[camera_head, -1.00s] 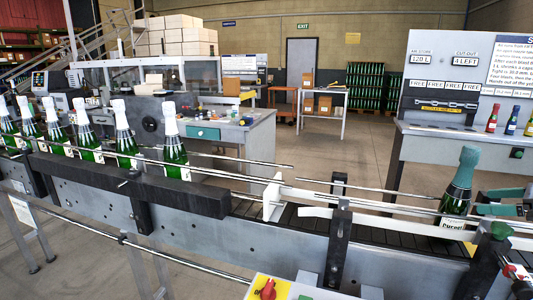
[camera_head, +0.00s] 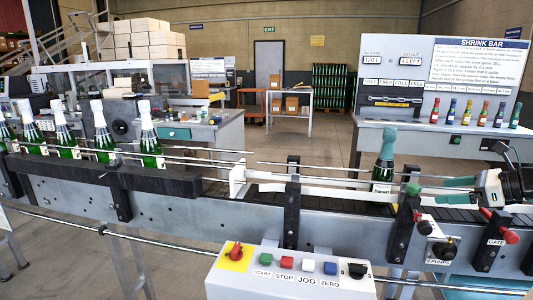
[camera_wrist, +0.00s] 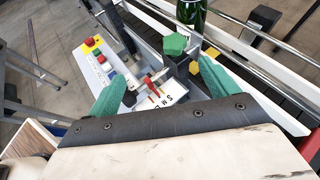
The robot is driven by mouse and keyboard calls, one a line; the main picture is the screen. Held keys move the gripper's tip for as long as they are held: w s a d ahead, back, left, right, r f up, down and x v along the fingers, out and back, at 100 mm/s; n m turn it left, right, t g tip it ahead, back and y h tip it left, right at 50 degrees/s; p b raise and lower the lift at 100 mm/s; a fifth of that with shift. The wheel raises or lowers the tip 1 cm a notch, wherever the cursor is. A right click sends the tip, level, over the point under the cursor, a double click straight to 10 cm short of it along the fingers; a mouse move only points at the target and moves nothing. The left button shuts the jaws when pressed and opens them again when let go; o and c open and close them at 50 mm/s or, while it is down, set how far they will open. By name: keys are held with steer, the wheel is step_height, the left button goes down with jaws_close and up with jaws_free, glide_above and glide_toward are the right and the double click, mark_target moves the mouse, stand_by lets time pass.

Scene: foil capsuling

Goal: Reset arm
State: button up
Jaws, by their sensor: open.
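My gripper (camera_head: 452,196) is at the right in the head view, right of the green-foiled bottle and over the conveyor. In the wrist view its two green fingers (camera_wrist: 163,84) are spread wide with nothing between them. The green-foiled bottle (camera_head: 383,165) stands upright on the conveyor (camera_head: 340,203), apart from my fingers. Its lower part shows at the top of the wrist view (camera_wrist: 193,14).
White-topped bottles (camera_head: 150,135) stand in a row at the left. A control box (camera_head: 290,272) with coloured buttons is in front. Rails, clamps and a red-handled gate lever (camera_head: 510,236) lie near my gripper. A shrink bar station (camera_head: 440,100) stands behind.

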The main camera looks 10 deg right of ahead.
steer(key=s+a+f+n+g, duration=0.2)
steer(key=s+f+n, duration=0.1)
steer(key=shift+a+f+n, duration=0.15)
steer(key=shift+a+n, duration=0.15)
steer(key=s+a+n+g+h, duration=0.2)
steer(key=s+a+n, duration=0.2)
steer(key=a+n, duration=0.4)
steer(key=s+a+r+n+g+h, duration=0.1)
steer(key=s+a+n+g+h, duration=0.1)
steer(key=s+a+n, duration=0.3)
steer(key=s+a+r+n+g+h, duration=0.1)
steer(key=s+a+n, duration=0.4)
steer(key=a+n, duration=0.7)
steer(key=a+g+h, duration=0.1)
steer(key=a+g, duration=0.1)
steer(key=a, duration=0.2)
steer(key=shift+s+a+r+n+g, duration=0.2)
steer(key=shift+r+n+g, duration=0.1)
steer(key=shift+n, duration=0.1)
steer(key=shift+c, duration=0.4)
